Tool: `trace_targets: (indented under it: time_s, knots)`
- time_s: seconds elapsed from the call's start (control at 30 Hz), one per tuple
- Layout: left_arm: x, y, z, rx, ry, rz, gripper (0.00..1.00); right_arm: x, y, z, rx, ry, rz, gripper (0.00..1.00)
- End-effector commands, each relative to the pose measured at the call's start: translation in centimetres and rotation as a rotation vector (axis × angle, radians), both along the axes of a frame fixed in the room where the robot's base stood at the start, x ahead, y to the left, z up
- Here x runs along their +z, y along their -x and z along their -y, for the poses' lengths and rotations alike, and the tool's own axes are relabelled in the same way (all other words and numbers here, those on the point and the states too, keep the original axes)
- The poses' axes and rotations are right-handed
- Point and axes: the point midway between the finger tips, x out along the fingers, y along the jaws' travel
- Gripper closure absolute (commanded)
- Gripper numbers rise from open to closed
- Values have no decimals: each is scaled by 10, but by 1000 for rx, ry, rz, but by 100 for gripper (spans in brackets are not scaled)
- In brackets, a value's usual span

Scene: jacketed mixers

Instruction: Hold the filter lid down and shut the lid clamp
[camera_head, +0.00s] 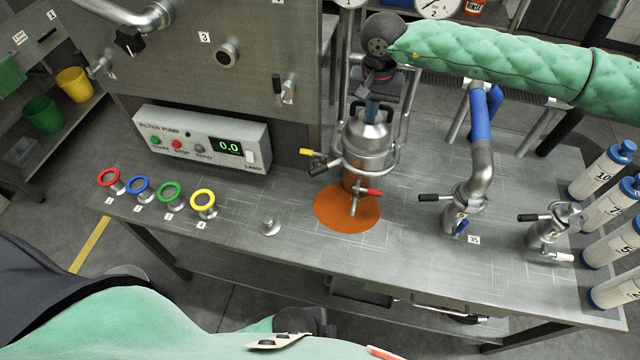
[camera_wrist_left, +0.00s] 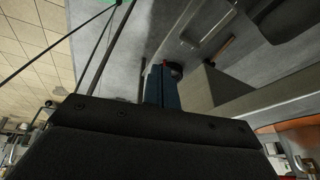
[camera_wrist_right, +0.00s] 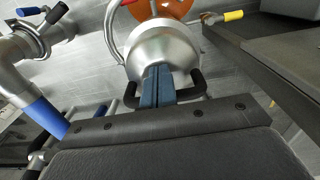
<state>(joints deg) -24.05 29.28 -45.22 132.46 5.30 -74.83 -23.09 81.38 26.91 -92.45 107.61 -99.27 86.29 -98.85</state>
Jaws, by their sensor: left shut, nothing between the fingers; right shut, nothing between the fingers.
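The steel filter housing (camera_head: 366,170) stands upright above an orange patch on the bench, with a domed lid (camera_head: 368,132) on top. The lid also shows in the right wrist view (camera_wrist_right: 165,45), with black handle ends beside my fingers. My right gripper (camera_head: 372,112) is shut and points down at the lid top; its fingertips appear to touch it. A yellow-tipped lever (camera_head: 307,152) and a red-tipped lever (camera_head: 369,192) sit at the housing; I cannot tell which belongs to the clamp. My left gripper (camera_wrist_left: 155,85) is shut and empty, away from the housing.
A filter pump box (camera_head: 205,138) stands behind coloured rings (camera_head: 170,195) at the left. A steel knob (camera_head: 269,222) is left of the orange patch (camera_head: 328,210). The front middle of the bench is clear.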

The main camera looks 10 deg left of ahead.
Motion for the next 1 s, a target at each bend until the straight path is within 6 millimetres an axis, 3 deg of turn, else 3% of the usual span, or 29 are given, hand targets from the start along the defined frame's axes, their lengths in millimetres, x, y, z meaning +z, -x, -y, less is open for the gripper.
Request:
trace_targets:
  time_s: [0.27, 0.47, 0.7, 1.0]
  knots:
    - [8, -37, -24, 88, -123, 266, 100, -3, -2, 2, -4, 3, 0, 100]
    - [30, -74, -43, 131, -216, 487, 100, -3, -2, 2, -4, 3, 0, 100]
    - [70, -117, -65, 156, -329, 766, 100, -3, -2, 2, -4, 3, 0, 100]
    - [130, -149, -80, 132, -465, 1110, 100, -3, -2, 2, -4, 3, 0, 100]
